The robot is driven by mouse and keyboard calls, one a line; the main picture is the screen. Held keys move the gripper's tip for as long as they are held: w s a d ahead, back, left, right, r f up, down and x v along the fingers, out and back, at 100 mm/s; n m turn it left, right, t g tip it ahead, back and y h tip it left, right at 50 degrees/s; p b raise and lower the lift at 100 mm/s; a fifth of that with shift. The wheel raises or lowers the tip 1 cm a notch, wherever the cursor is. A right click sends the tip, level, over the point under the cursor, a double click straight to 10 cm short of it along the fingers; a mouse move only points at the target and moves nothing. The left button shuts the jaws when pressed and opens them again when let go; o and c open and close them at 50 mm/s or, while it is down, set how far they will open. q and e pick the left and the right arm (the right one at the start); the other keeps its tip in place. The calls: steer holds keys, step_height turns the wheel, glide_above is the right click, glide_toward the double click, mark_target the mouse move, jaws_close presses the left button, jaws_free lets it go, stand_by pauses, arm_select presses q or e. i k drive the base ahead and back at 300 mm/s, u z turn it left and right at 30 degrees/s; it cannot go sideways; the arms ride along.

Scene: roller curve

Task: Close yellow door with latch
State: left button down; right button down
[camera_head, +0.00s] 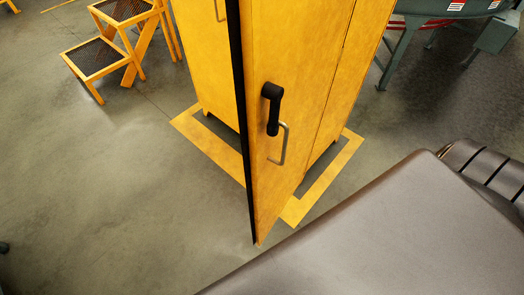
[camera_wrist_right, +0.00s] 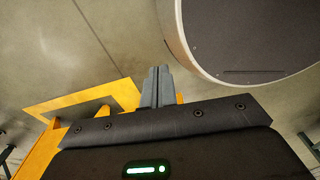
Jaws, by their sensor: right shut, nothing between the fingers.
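The yellow door (camera_head: 285,75) stands open in the head view, its black-lined free edge towards me. On its face is a black latch handle (camera_head: 272,108), hanging roughly upright, with a bent metal pull (camera_head: 282,145) beside and below it. The door belongs to a yellow cabinet (camera_head: 208,60). My right gripper (camera_wrist_right: 156,75) shows only in the right wrist view, fingers together and empty. Yellow surfaces lie beyond it there; the latch handle is not visible in that view. The gripper's distance from the door cannot be told. My left gripper is in neither view.
A yellow floor outline (camera_head: 205,140) surrounds the cabinet's base. Yellow steps (camera_head: 100,55) stand at upper left, and green machinery (camera_head: 405,45) at upper right. The concrete floor left of the door is clear. A large grey surface of mine fills the lower right.

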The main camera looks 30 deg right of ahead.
mark_target(296, 46)
steer(key=k, duration=0.85)
steer(key=z, duration=1.1)
